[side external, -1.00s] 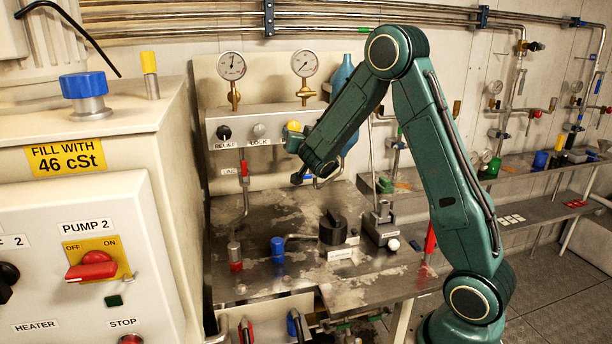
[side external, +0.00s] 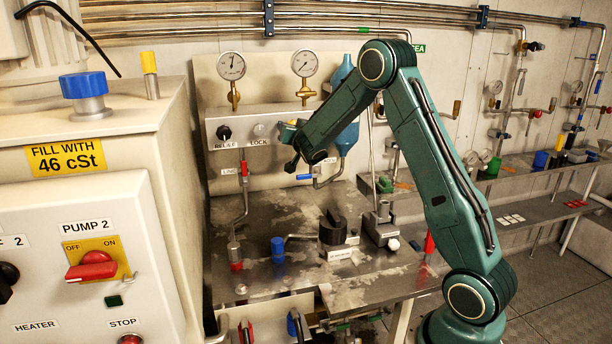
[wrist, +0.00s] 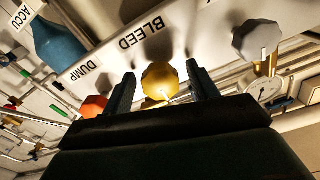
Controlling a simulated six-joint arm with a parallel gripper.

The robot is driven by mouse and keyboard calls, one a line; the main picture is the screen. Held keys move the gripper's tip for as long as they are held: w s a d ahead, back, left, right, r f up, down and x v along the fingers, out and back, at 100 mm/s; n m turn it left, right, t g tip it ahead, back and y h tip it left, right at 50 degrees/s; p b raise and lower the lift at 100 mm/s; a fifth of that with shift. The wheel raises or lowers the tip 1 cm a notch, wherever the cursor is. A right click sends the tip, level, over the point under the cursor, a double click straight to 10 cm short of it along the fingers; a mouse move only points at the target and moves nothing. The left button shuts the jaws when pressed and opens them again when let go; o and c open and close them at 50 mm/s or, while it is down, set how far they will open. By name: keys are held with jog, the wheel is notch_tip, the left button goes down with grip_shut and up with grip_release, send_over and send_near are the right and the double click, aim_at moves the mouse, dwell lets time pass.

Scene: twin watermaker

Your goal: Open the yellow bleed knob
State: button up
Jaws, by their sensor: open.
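The yellow bleed knob (wrist: 160,80) is a faceted knob on the white panel, by the BLEED label in the wrist view. My gripper (wrist: 161,84) is open, with one finger on each side of the knob. Small gaps show between the fingers and the knob in this view; I cannot tell how deep the fingers reach. In the side external view my gripper (side external: 288,131) is at the panel front, right of the LOCK knob, and mostly hides the yellow knob.
An orange-red knob (wrist: 94,105) by the DUMP label is close to one finger. A grey knob (wrist: 258,40) is on the other side. The black RELIEF knob (side external: 224,133), gauges (side external: 231,66) and a blue bottle (side external: 346,120) surround the panel.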

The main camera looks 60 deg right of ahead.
jog(key=c, duration=1)
jog(key=shift+n, duration=0.4)
jog(key=n, duration=1.2)
jog(key=shift+n, duration=0.3)
jog(key=shift+s+n, duration=0.1)
jog(key=shift+n, duration=2.1)
